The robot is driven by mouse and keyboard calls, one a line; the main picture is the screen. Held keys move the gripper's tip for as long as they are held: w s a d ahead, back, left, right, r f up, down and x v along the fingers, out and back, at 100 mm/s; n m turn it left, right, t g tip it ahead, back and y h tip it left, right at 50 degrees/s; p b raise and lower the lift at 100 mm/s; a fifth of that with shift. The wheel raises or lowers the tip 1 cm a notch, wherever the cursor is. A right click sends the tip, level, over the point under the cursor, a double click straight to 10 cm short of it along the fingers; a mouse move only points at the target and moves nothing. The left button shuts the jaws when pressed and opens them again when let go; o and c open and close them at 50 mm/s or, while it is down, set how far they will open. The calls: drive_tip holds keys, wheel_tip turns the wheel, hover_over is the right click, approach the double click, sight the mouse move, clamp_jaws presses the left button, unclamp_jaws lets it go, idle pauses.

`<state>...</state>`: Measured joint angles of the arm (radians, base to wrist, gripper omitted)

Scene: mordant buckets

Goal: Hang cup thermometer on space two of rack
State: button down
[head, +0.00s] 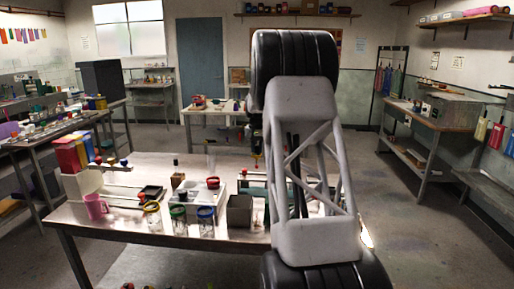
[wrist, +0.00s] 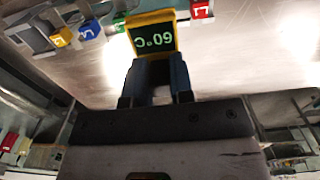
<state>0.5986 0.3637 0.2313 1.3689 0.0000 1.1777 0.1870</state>
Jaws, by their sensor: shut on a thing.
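My gripper (wrist: 160,66) is shut on the cup thermometer (wrist: 153,33), a yellow-framed block with a dark screen. Its display appears upside down in the wrist view and seems to read 60°C. Any probe below it is hidden. In the head view my arm covers most of the gripper and thermometer. The rack seems to be the pale rail with coloured blocks on the table's left side (head: 110,162). In the wrist view a yellow block (wrist: 61,38), a blue block (wrist: 88,31) and a red block (wrist: 200,9) show beyond the thermometer. The block markings are too small to read surely.
On the metal table (head: 130,232) stand a pink jug (head: 96,207), several glass jars with coloured rims (head: 178,220), a grey square container (head: 239,211) and a white-and-red device (head: 213,184). Upright coloured folders (head: 68,155) stand at the left. The table's front-left strip is bare.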

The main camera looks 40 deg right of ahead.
wheel_tip(320, 180, down, 10)
idle(1.7)
idle(0.4)
drive_tip(key=c, duration=0.9)
unclamp_jaws()
drive_tip(key=shift+r, duration=3.85)
